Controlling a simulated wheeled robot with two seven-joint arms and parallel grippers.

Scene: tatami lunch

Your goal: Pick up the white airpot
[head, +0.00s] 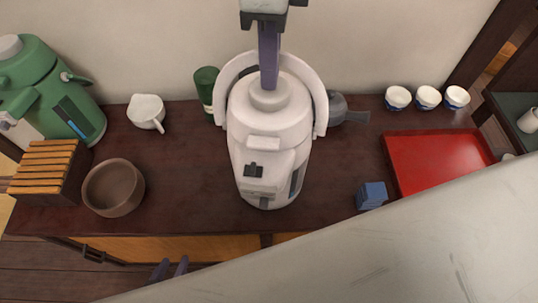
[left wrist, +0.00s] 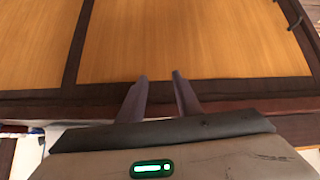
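The white airpot (head: 268,135) stands upright on the dark wooden counter in the middle of the head view. Its white carrying handle (head: 237,68) is raised in an arch around the lid. My right gripper (head: 269,84) points down from above at the top of the arch. One purple finger passes in front of the handle and reaches close to the lid knob. The other finger is hidden, so its closure on the handle is unclear. My left gripper (head: 170,270) is low in front of the counter, empty, its fingers apart; it also shows in the left wrist view (left wrist: 159,76).
A green airpot (head: 75,115), slatted wooden box (head: 45,170) and brown bowl (head: 113,188) stand left. A white pouring cup (head: 146,111), green canister (head: 206,88) and grey pot (head: 340,108) stand behind. Right are a red tray (head: 435,160), small cups (head: 428,97) and blue block (head: 371,195).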

